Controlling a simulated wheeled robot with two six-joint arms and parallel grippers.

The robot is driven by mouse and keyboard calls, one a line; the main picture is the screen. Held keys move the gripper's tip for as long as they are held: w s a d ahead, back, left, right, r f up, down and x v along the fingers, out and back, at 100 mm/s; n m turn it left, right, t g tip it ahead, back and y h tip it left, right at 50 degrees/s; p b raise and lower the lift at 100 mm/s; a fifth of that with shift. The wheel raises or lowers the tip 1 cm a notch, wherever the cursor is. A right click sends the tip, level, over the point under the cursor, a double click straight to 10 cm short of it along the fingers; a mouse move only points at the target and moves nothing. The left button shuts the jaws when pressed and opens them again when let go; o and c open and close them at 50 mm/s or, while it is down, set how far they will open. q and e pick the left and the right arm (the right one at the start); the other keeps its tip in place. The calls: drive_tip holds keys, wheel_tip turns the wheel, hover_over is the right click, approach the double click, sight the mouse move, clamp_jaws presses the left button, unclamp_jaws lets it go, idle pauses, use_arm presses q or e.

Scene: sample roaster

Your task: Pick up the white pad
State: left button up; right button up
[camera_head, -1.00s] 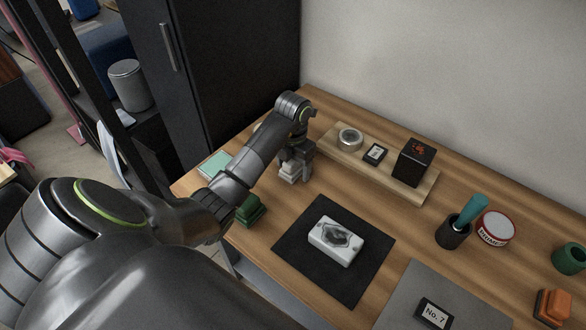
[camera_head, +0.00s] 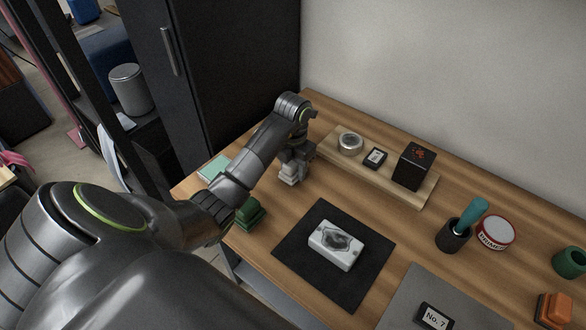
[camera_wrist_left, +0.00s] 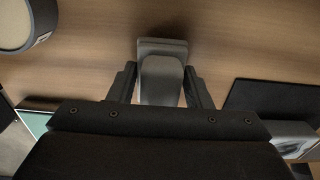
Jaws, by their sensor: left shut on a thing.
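The white pad (camera_head: 288,179) is under my left gripper (camera_head: 294,168) near the left end of the wooden table in the head view. In the left wrist view the pad (camera_wrist_left: 161,78) looks grey-white, a rounded grip block on a wider base, and sits between the two fingers of the left gripper (camera_wrist_left: 162,88). The fingers are shut on its upper block. The pad's base is at or close to the table top; I cannot tell whether it touches. My right gripper is not in view.
A green pad (camera_head: 250,213) stands near the left edge. A black mat (camera_head: 300,262) bears a white block with a dark picture (camera_head: 336,243). A wooden board (camera_head: 400,187) at the back bears a tin, a small tag and a black box (camera_head: 413,167). Bare wood lies between.

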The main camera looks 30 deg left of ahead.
use_arm(q)
wheel_tip(320, 180, up, 8)
drive_tip(key=p, duration=0.6)
drive_tip(key=shift+r+p, duration=0.1)
drive_tip(key=shift+p, duration=0.2)
drive_tip(key=shift+r+p, duration=0.5)
drive_tip(key=o, duration=0.5)
drive_tip(key=c, duration=0.3)
drive_tip(key=shift+c, duration=0.2)
drive_tip(key=shift+f, duration=0.1)
